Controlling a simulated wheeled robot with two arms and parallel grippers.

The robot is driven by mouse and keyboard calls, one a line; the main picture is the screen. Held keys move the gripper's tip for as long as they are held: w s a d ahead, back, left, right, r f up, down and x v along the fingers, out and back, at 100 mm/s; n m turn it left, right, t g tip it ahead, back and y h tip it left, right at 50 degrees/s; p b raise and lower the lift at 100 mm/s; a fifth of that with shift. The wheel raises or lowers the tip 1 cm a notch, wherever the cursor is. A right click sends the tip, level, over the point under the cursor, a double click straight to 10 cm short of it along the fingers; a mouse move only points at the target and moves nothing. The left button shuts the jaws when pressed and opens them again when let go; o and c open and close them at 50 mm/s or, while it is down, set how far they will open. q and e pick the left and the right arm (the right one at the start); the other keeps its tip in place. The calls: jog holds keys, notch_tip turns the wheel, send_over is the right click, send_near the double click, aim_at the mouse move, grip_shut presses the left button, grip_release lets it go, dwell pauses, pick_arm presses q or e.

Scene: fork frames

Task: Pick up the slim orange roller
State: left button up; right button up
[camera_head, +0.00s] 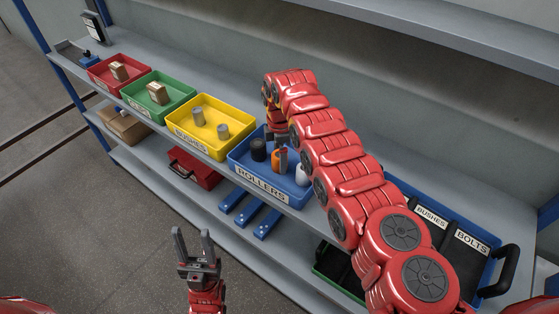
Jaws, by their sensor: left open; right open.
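The slim orange roller (276,161) stands in the blue bin (261,187) labelled ROLLERS, between a black roller (258,150) and a white roller (301,174). My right arm reaches in from the right, and my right gripper (278,148) points down into this bin at the orange roller. A grey finger overlaps the roller's right side; I cannot tell whether it touches. The arm and wrist hide part of the bin. My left gripper (193,233) is open and empty, fingers up, in front of the shelf at the lower middle.
Yellow (177,130), green (137,102) and red (98,81) bins stand in a row to the left. A blue tote (491,273) labelled BUSHES and BOLTS is at the right. The lower shelf holds a red toolbox (197,170) and blue bars (250,215). Open floor lies at the lower left.

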jog(key=shift+w, duration=0.1)
grip_shut()
dwell(0.4)
jog(key=shift+r, duration=0.15)
